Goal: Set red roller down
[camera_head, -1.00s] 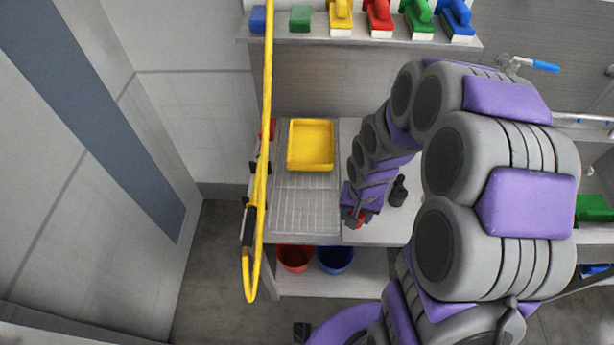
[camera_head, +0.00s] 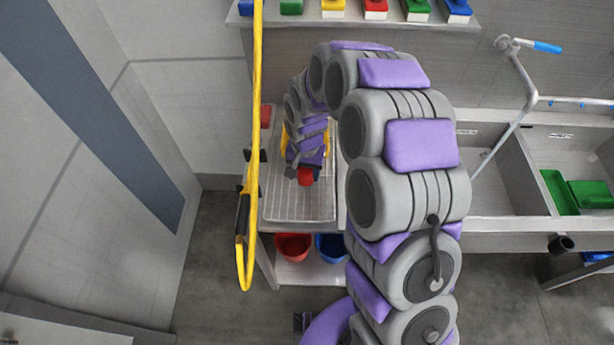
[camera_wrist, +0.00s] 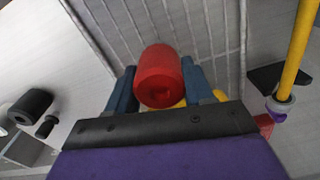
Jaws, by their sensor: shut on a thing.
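My gripper (camera_head: 303,170) is shut on the red roller (camera_head: 305,177). In the wrist view the red roller (camera_wrist: 160,76) sits between the two dark blue fingers (camera_wrist: 162,92), with its round end facing the camera. The rack's wires also show behind the roller in the wrist view (camera_wrist: 215,30). I cannot tell whether the roller touches the rack. The yellow tray (camera_head: 327,145) is mostly hidden behind my arm.
Colored brushes stand on the shelf (camera_head: 350,19) above. A red bucket (camera_head: 293,247) and a blue bucket (camera_head: 331,247) are below. Sink basins with green items (camera_head: 590,194) are at right. A black cylinder (camera_wrist: 31,106) shows in the wrist view.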

